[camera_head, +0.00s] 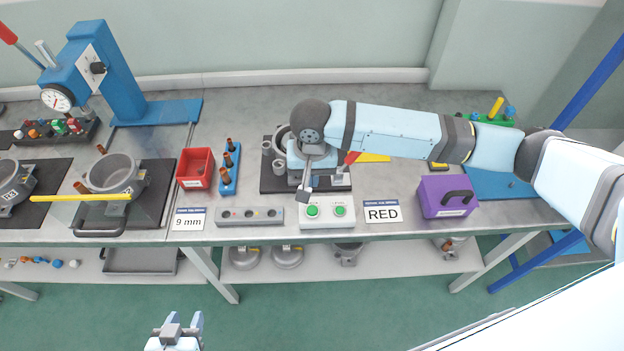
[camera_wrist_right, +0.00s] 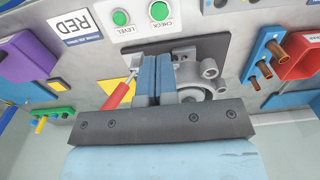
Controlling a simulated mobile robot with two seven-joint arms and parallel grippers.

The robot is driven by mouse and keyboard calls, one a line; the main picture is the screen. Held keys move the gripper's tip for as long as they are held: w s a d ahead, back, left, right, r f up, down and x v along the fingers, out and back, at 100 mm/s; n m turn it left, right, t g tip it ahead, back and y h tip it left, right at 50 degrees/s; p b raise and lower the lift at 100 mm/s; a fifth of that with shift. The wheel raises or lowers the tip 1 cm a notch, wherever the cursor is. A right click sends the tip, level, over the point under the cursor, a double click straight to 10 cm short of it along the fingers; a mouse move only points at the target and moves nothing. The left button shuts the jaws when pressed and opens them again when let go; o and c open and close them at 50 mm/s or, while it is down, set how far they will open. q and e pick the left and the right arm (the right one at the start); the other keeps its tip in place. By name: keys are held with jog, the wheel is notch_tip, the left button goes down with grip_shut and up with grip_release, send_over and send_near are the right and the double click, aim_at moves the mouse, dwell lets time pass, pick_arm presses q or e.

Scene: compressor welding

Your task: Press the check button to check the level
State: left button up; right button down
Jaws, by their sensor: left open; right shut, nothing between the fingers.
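A white button box (camera_head: 326,221) sits at the front of the table with two green buttons. The check button (camera_head: 312,210) is the left one in the head view; the wrist view shows it (camera_wrist_right: 159,11) under the CHECK label. The level button (camera_head: 340,211) is beside it, also in the wrist view (camera_wrist_right: 121,17). My right gripper (camera_head: 304,192) is shut and empty, just behind the box near the check button, apart from both buttons in the wrist view (camera_wrist_right: 153,58). My left gripper (camera_head: 181,322) is open and empty in front of the table, low in the head view.
A RED card (camera_head: 383,211) and purple box (camera_head: 447,195) lie right of the button box. A grey three-hole block (camera_head: 249,217) and 9 mm card (camera_head: 188,218) lie left. A dark mat (camera_head: 271,183) with a grey metal part is under my right gripper, beside a red-handled tool (camera_wrist_right: 118,94).

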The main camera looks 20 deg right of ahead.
aim_at(312, 209)
notch_tip(312, 209, down, 12)
jog(key=shift+r+p, duration=0.15)
jog(key=shift+p, duration=0.55)
